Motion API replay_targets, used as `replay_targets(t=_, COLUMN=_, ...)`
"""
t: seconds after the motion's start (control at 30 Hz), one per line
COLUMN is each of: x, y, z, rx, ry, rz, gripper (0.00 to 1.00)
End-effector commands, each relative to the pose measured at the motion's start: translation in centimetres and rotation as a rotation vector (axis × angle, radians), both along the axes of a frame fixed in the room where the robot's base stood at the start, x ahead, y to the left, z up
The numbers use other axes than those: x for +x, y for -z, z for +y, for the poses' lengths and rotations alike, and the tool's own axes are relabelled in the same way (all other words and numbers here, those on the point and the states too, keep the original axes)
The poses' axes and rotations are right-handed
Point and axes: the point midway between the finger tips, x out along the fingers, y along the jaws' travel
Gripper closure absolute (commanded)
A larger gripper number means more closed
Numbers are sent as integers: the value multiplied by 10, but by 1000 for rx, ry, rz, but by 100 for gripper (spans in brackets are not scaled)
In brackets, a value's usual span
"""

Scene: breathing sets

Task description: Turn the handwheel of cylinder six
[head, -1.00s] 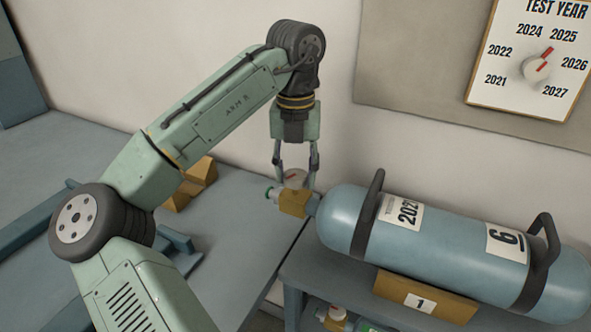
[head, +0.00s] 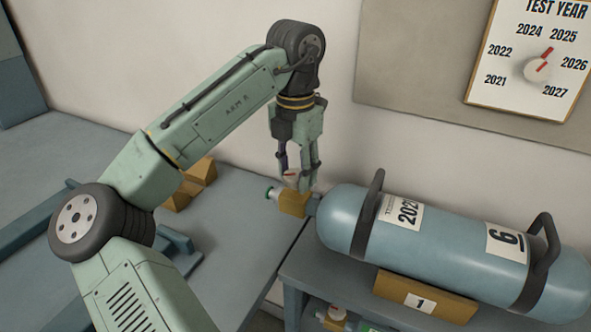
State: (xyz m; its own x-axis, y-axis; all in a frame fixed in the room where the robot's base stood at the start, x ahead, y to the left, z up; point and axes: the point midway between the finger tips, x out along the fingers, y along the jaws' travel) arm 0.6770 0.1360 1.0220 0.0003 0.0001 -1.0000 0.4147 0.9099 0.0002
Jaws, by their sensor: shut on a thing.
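Cylinder six (head: 450,232) is a blue-grey cylinder lying on its side, with a label "6" and a dark band near each end. Its brass valve (head: 293,202) points left from its neck, with a pale green-tipped outlet on the left. The handwheel (head: 291,176) is a small pale disc with a red mark, on top of the valve. My gripper (head: 299,178) points down from above, with its fingers shut on the handwheel. The fingers partly hide the handwheel's rim.
A wooden cradle marked "1" (head: 424,298) supports the cylinder on a blue-grey bench. A calendar-like test-year board (head: 532,50) with a dial hangs on the wall behind. Wooden blocks (head: 192,186) sit on the left table. Another valve (head: 335,318) shows below the bench.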

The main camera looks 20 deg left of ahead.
Motion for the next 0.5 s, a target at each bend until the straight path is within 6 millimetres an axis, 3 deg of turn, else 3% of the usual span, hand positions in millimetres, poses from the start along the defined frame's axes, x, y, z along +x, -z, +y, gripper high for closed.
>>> replay_targets(t=0.4, x=0, y=1, z=0, rx=0, ry=7, rz=2, gripper=88)
replay_targets(t=0.43, x=0, y=1, z=0, rx=0, ry=7, rz=2, gripper=59)
replay_targets(t=0.5, x=0, y=1, z=0, rx=1, ry=6, rz=2, gripper=55)
